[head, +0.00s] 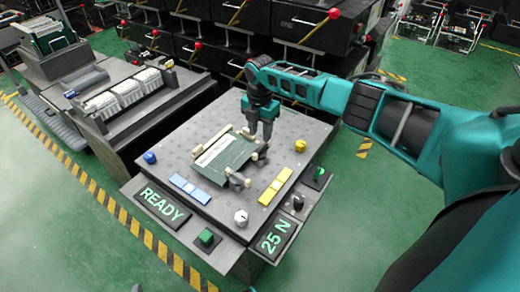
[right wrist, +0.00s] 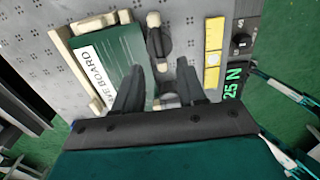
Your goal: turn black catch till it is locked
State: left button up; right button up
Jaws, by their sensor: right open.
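A green board (head: 224,157) with a white label lies on the grey fixture plate, edged by beige stops. A black catch (right wrist: 158,44) with a beige tip stands beside the board's edge in the right wrist view. A second dark catch (head: 238,181) is nearer the front of the plate; in the right wrist view it shows partly hidden between my fingers (right wrist: 172,99). My right gripper (head: 262,137) points down over the board's right edge, near the farther catch. Its fingers (right wrist: 160,70) are apart with nothing held. Whether they touch the catch is unclear. My left gripper is out of view.
The plate also has yellow bars (head: 276,186), blue bars (head: 190,188), a white knob (head: 241,217), a yellow knob (head: 300,145) and a blue knob (head: 150,157). Displays read READY (head: 163,204) and 25 N (head: 276,237). A bench with white parts (head: 130,92) stands at left.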

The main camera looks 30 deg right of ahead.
aim_at(260, 149)
notch_tip(260, 149, down, 6)
jog(key=shift+f+b, duration=0.2)
jog(key=shift+b, duration=0.9)
grip_shut()
